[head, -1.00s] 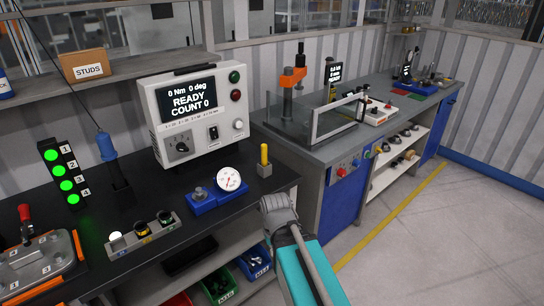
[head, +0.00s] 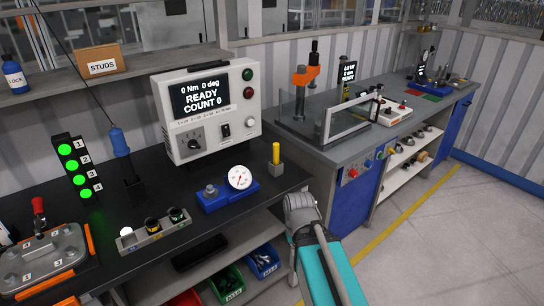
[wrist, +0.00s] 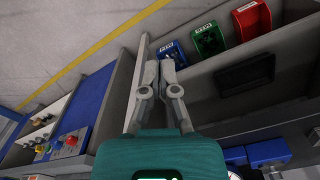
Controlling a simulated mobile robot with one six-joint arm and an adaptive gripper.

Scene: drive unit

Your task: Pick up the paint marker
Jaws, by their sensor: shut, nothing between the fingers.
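The paint marker (head: 276,153) is a yellow stick standing upright in a small grey block holder (head: 275,169) near the right front corner of the dark bench, in the head view. My gripper (wrist: 159,66) is shut and empty in the wrist view, its fingertips close together. In the head view my arm's end is at the bench's right edge, below and to the right of the marker and apart from it. The fingertips are hard to make out there. The marker does not show clearly in the wrist view.
A blue gauge stand (head: 228,194) sits left of the marker, with the white torque controller (head: 208,110) behind it. Red, green and blue bins (head: 263,262) are on the shelf below. A second grey bench (head: 335,155) stands to the right, beyond a gap.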

